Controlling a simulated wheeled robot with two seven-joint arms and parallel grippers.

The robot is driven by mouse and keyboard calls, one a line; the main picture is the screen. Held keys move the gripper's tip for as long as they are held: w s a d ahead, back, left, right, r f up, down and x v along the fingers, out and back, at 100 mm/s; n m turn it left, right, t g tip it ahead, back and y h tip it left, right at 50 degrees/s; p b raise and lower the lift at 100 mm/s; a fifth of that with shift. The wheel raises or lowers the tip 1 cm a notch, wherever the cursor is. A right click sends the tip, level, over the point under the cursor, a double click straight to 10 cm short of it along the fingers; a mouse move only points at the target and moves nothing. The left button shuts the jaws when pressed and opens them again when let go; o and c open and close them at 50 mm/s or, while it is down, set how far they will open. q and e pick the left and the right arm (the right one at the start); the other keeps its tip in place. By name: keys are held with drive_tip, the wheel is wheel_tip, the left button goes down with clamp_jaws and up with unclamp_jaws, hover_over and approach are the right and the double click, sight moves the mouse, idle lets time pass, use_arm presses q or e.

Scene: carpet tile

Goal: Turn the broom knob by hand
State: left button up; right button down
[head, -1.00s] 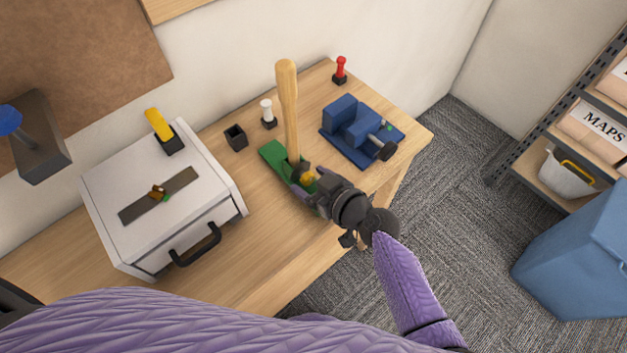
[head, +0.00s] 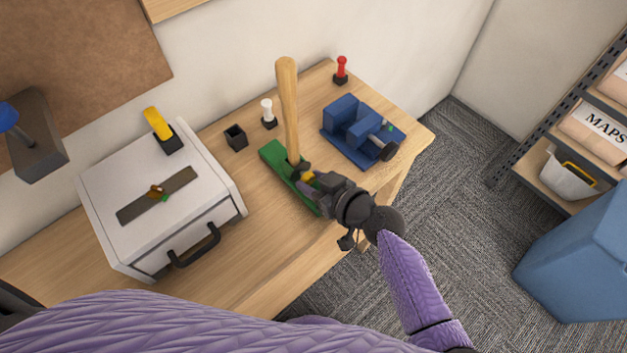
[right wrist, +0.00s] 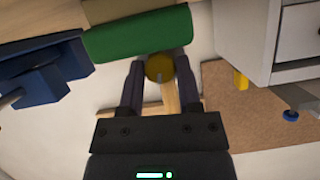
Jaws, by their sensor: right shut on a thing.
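The broom knob is a round yellow knob (head: 308,176) low on the front of a wooden post (head: 288,105), which stands upright on a green base (head: 275,153) on the table. My right gripper (head: 306,182) reaches in from the lower right with its fingers at the knob. In the right wrist view the yellow knob (right wrist: 159,67) sits between the two fingertips, and my right gripper (right wrist: 160,75) is shut on it. The green base (right wrist: 140,35) and the post (right wrist: 168,98) show around it. The gripper hides part of the base in the head view. My left gripper is not in view.
A blue vise-like block (head: 352,125) is right of the post. A white drawer box (head: 130,235) stands left. Bare table (head: 262,235) lies in front.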

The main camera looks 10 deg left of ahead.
drive_tip(key=shift+f+m+g+b, duration=0.15)
drive_tip(key=shift+m+g+b, duration=0.15)
drive_tip(key=shift+m+b, duration=0.25)
drive_tip(key=shift+w+d+m+g+y+b, duration=0.1)
drive_tip(key=shift+m+g+y+b, duration=0.35)
drive_tip(key=shift+m+b, duration=0.3)
drive_tip(key=shift+m+g+y+b, duration=0.25)
drive_tip(key=shift+m+y+b, duration=0.35)
drive_tip(key=shift+b, duration=0.2)
drive_tip(key=shift+c, duration=1.6)
unclamp_jaws()
